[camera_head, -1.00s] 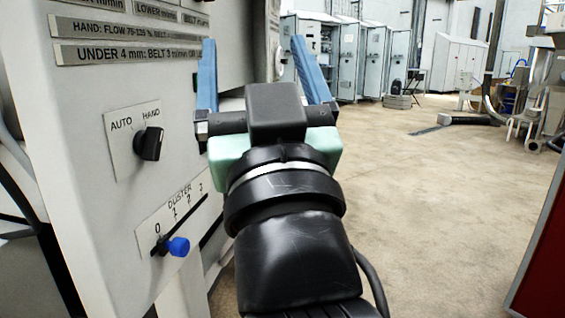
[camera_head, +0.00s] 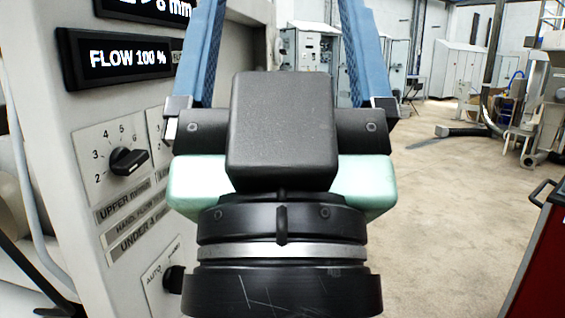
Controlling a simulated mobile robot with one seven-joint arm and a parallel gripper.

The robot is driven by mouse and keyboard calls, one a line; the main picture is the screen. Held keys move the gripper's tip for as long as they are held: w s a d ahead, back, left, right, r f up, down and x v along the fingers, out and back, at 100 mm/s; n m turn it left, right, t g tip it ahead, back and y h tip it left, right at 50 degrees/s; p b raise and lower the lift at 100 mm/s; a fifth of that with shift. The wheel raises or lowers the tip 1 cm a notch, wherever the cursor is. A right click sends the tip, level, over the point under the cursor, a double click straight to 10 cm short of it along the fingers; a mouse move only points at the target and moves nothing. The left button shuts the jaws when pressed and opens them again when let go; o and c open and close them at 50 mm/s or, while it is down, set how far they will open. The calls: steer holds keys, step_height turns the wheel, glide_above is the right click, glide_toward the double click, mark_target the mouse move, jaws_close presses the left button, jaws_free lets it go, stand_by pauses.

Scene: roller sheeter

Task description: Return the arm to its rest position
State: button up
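My gripper (camera_head: 282,45) fills the middle of the head view. Its two blue fingers stand wide apart and point away from the camera, with nothing visible between them. Its black body and pale green sides hide part of the machine panel and the floor behind. The finger ends run up to or past the top edge of the picture. The gripper is in front of and to the right of the grey control panel (camera_head: 75,165); I cannot tell the exact gap.
The panel carries a display reading FLOW 100 % (camera_head: 125,58), a black rotary knob (camera_head: 128,161) and an AUTO knob (camera_head: 174,279) partly hidden by my arm. A red cabinet (camera_head: 545,265) stands at the right edge. Open floor (camera_head: 450,195) lies between, with grey cabinets (camera_head: 458,68) far behind.

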step_height(320, 180, up, 13)
steer(key=p, duration=1.1)
steer(key=shift+r, duration=0.2)
